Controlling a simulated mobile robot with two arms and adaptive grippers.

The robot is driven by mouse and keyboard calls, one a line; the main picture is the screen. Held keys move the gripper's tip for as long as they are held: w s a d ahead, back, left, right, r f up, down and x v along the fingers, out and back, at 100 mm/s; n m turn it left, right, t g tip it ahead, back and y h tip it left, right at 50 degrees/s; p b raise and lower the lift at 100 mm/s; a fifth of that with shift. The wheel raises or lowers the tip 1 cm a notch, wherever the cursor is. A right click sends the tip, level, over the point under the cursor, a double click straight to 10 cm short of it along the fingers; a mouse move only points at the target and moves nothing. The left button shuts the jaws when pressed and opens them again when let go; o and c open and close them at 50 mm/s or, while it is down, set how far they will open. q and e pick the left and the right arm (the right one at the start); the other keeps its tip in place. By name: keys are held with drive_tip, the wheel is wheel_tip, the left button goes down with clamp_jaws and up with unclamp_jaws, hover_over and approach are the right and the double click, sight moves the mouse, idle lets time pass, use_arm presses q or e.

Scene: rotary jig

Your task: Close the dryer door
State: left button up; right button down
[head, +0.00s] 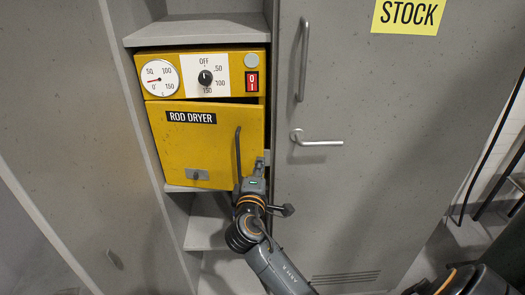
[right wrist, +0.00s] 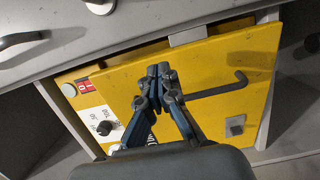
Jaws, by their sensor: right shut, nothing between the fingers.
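The yellow dryer door (head: 200,145) carries a ROD DRYER label (head: 191,117) and a dark bar handle (head: 238,150) near its right side. The door stands slightly ajar: a dark gap shows along its top edge at the right. The right wrist view also shows the door (right wrist: 215,65), set at an angle to the control panel, and the handle (right wrist: 220,88). My right gripper (head: 250,178) is at the door's lower right, beside the handle. Its closed fingertips (right wrist: 160,72) are empty in front of the door face; I cannot tell whether they touch it. My left gripper is not in view.
The dryer's control panel (head: 206,77) has a gauge, a knob and a red switch (head: 252,81). A grey cabinet door (head: 390,150) with a lever handle (head: 317,141) and an upright handle (head: 303,60) stands close on the right. An open shelf (head: 207,232) lies below.

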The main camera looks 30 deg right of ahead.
sight(264, 149)
drive_tip(key=p+x, duration=0.1)
drive_tip(key=x, duration=0.3)
drive_tip(key=shift+r, duration=0.15)
drive_tip(key=shift+w+d, duration=0.3)
drive_tip(key=shift+w, duration=0.05)
drive_tip(key=shift+w+d+n+t+y+p, duration=0.3)
drive_tip(key=shift+w+d+n+t+y, duration=0.25)
drive_tip(key=shift+w+d, duration=0.55)
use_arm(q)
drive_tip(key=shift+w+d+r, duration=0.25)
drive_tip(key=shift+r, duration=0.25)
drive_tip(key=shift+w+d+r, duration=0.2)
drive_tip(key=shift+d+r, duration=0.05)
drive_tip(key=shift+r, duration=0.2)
use_arm(e)
drive_tip(key=shift+w+d, duration=0.1)
drive_tip(key=shift+d, duration=0.1)
drive_tip(key=shift+a, duration=0.1)
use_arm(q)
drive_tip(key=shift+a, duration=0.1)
